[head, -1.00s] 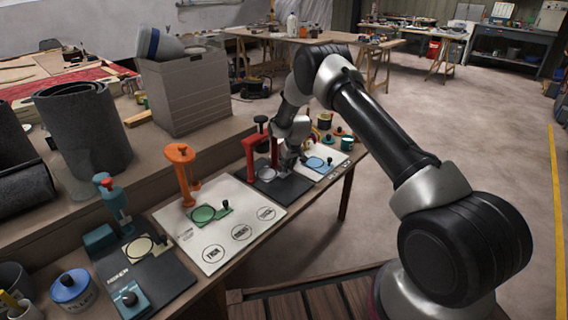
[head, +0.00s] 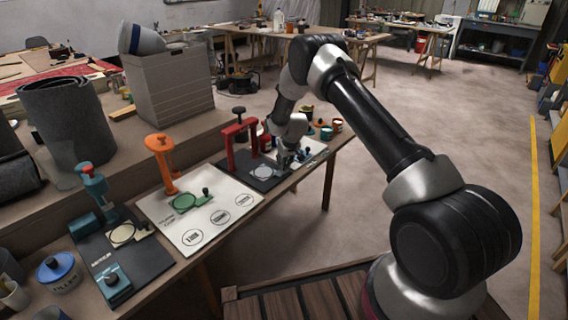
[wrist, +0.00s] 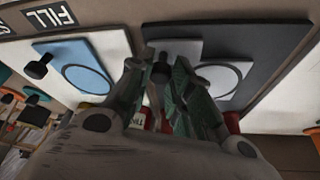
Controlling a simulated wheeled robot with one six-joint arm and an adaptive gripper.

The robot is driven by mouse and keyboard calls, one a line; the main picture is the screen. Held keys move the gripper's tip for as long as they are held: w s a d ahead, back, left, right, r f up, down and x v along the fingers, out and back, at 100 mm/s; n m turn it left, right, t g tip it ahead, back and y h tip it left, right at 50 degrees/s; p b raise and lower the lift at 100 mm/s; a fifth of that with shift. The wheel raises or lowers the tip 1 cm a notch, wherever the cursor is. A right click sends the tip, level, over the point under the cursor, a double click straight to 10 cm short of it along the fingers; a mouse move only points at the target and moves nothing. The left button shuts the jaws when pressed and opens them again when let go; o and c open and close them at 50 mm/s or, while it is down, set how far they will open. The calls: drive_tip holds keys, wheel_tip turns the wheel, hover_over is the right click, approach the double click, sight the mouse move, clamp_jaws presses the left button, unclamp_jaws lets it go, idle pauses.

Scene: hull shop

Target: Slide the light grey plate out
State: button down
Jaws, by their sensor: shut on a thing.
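The light grey plate (head: 262,172) lies on a dark board (head: 248,180) on the bench, to the right of the red press (head: 238,142). A round outline marks the plate, which also shows in the wrist view (wrist: 225,77). My gripper (head: 285,157) reaches down at the plate's right end. In the wrist view my gripper (wrist: 157,76) is shut on the plate's black knob (wrist: 160,64). The fingers hide the lower part of the knob and some of the plate.
A white board with a blue plate (wrist: 78,72) lies beside it. Left are a green plate (head: 185,202) with an orange press (head: 162,165) and a cream plate (head: 123,234) with a teal press (head: 95,190). Small pots (head: 326,132) stand beyond my gripper.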

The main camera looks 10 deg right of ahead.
drive_tip(key=c, duration=1.3)
unclamp_jaws()
drive_tip(key=shift+s+d+f, duration=0.1)
drive_tip(key=shift+s+d, duration=0.1)
drive_tip(key=shift+s, duration=0.05)
drive_tip(key=shift+r, duration=0.35)
drive_tip(key=v, duration=1.1)
drive_tip(key=shift+r, duration=0.15)
drive_tip(key=shift+s, duration=0.1)
